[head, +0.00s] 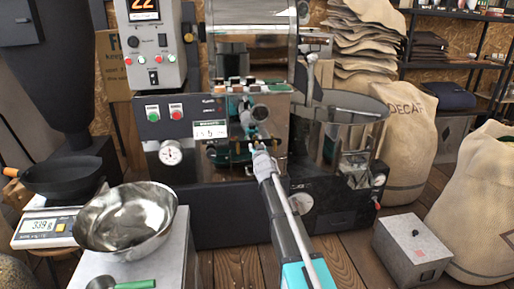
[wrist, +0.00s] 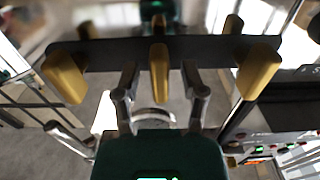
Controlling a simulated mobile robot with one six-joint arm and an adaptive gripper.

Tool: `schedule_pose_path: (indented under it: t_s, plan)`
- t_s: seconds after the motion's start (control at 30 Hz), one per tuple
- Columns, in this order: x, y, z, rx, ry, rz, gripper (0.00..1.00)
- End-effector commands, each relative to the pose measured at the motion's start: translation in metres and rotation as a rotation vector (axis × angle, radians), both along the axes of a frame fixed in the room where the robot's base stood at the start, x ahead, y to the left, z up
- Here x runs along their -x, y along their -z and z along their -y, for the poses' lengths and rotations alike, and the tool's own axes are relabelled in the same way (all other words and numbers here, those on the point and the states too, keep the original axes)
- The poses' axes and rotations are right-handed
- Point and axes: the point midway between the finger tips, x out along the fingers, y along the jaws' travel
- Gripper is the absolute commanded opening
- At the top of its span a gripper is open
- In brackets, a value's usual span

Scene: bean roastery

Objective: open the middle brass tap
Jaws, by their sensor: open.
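In the wrist view, three brass taps hang in a row from a dark bar (wrist: 120,53): the left tap (wrist: 65,76), the middle tap (wrist: 158,72) and the right tap (wrist: 257,72). My gripper (wrist: 160,72) is open, with one finger on each side of the middle tap in the picture. A gap shows between the tap and each finger; I cannot tell how deep the tap sits between them. In the head view, my gripper (head: 250,132) is at the front of the roaster (head: 225,170). It and the arm hide part of the taps.
A steel bowl (head: 125,218) stands on a pale stand at lower left, by a scale (head: 45,230) with a black pan. A round drum (head: 345,110) stands right of my arm. Sacks (head: 410,120) and a grey box (head: 410,248) are at right. Wooden floor shows between.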

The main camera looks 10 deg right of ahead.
Motion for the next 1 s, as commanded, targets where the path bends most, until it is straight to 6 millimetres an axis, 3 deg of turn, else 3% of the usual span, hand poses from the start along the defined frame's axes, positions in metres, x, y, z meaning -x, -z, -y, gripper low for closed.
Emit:
schedule_pose_path:
  t_s: [0.27,0.8,1.0]
  plan:
    - [0.016,0.0,0.0,0.001,0.0,0.0,0.54]
    - [0.097,0.0,0.0,0.001,0.001,-0.001,0.54]
    - [0.115,0.0,0.0,0.001,0.001,-0.001,0.54]
